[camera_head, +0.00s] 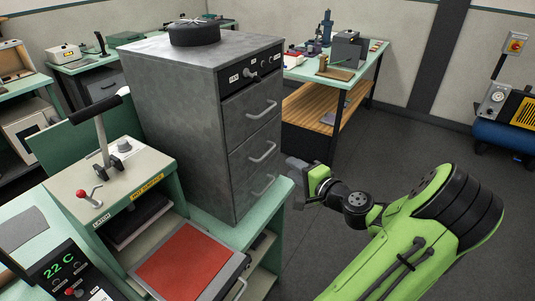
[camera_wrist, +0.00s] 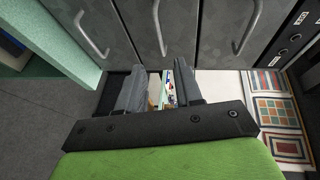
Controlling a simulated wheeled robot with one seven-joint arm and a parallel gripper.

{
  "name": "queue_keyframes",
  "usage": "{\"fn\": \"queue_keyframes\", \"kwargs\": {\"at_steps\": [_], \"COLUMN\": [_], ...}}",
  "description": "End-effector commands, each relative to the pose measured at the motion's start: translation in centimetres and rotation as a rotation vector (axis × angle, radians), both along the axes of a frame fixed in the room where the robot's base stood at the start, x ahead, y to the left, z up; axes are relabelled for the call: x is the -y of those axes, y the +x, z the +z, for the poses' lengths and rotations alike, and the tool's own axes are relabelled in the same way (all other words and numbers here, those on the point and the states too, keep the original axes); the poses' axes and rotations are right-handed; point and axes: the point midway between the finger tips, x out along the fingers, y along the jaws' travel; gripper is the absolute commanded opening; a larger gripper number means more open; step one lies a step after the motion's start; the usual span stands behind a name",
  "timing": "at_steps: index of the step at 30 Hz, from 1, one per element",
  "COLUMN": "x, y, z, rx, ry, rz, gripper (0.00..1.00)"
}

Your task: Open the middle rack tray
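A grey metal cabinet (camera_head: 175,110) stands on a green bench, with three drawer fronts stacked under a dark control panel. The middle drawer (camera_head: 250,147) is closed, and its curved metal handle (camera_head: 263,153) is uncovered. My gripper (camera_head: 296,178) is to the right of the cabinet front, apart from it, around the height of the lower drawers. In the wrist view the cabinet appears turned sideways, with the panel at right. The middle handle (camera_wrist: 160,28) lies ahead of my gripper (camera_wrist: 162,92), whose two fingers are apart with no handle between them.
The top handle (camera_wrist: 249,28) and bottom handle (camera_wrist: 90,36) flank the middle one. A green bench edge (camera_wrist: 68,50) is close by at left in the wrist view. A black round item (camera_head: 193,33) sits on the cabinet. The floor (camera_head: 400,140) in front is clear.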

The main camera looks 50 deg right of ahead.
Motion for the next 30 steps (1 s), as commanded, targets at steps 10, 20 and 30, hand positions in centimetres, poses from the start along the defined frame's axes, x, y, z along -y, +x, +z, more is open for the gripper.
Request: {"fn": "queue_keyframes", "kwargs": {"at_steps": [10, 20, 30], "x": [2.4, 3.4, 3.4], "y": [8.3, 10.9, 10.9], "z": [-1.5, -2.1, -2.1], "rx": [0.0, -0.002, -0.003], "ry": [-0.001, 0.0, -0.001], "rz": [0.006, 0.001, 0.002], "gripper": [0.35, 0.35, 0.06]}}
